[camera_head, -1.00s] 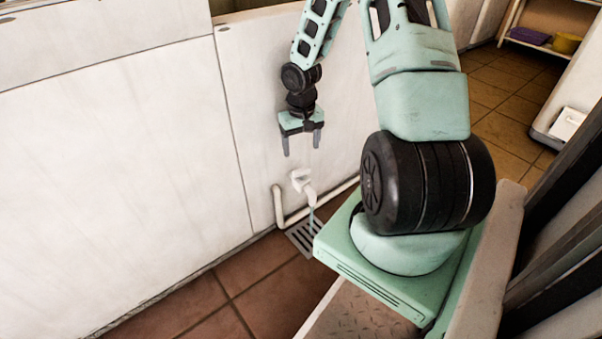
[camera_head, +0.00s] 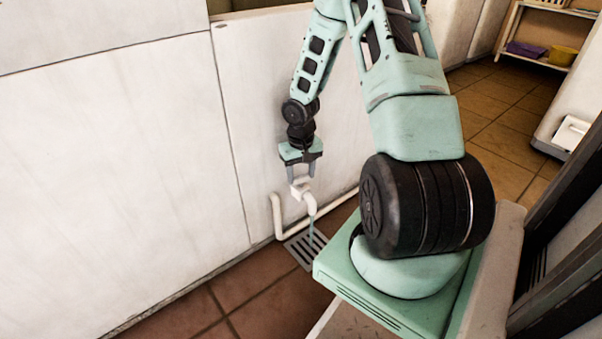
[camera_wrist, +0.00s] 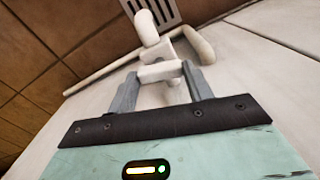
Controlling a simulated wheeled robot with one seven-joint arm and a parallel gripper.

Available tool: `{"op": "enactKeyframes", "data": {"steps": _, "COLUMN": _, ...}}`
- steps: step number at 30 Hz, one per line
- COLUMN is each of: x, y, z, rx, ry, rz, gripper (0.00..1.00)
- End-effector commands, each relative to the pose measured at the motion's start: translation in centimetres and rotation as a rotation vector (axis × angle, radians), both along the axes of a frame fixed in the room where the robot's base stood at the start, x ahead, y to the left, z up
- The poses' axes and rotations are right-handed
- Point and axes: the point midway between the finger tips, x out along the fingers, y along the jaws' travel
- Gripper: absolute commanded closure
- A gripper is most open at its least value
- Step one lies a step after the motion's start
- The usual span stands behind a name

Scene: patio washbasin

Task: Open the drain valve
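The white drain valve (camera_head: 309,205) sticks out low from the pale wall, with its spout pointing down. In the wrist view its block-like handle (camera_wrist: 160,72) lies between my two grey fingers, and the rounded spout (camera_wrist: 148,30) is beyond it. My gripper (camera_head: 301,179) points down at the valve from above. It also shows in the wrist view (camera_wrist: 162,78), with the fingertips against both sides of the handle. The gripper looks shut on the handle. A thin bluish streak (camera_head: 311,228) shows below the spout.
A white pipe (camera_head: 277,218) runs along the foot of the wall beside the valve. A floor grate (camera_head: 304,250) lies below the spout. The pale wall (camera_head: 150,150) stands close behind. Brown tiled floor (camera_head: 270,300) is clear in front.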

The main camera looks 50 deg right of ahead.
Motion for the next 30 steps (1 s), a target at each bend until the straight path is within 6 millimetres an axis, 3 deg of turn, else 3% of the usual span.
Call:
{"op": "enactKeyframes", "data": {"steps": 7, "x": 0.01, "y": 0.03, "z": 0.31, "rx": 0.000, "ry": 0.001, "rz": 0.028, "gripper": 0.72}}
{"op": "enactKeyframes", "data": {"steps": 18, "x": -0.01, "y": -0.02, "z": 0.27, "rx": 0.000, "ry": 0.001, "rz": 0.252, "gripper": 0.72}}
{"op": "enactKeyframes", "data": {"steps": 28, "x": 0.01, "y": -0.06, "z": 0.03, "rx": -0.001, "ry": 0.000, "rz": 0.267, "gripper": 0.72}}
{"op": "enactKeyframes", "data": {"steps": 29, "x": 0.01, "y": -0.06, "z": 0.03, "rx": -0.001, "ry": 0.000, "rz": 0.267, "gripper": 0.41}}
{"op": "enactKeyframes", "data": {"steps": 30, "x": 0.01, "y": -0.06, "z": 0.03, "rx": -0.001, "ry": 0.000, "rz": 0.266, "gripper": 0.30}}
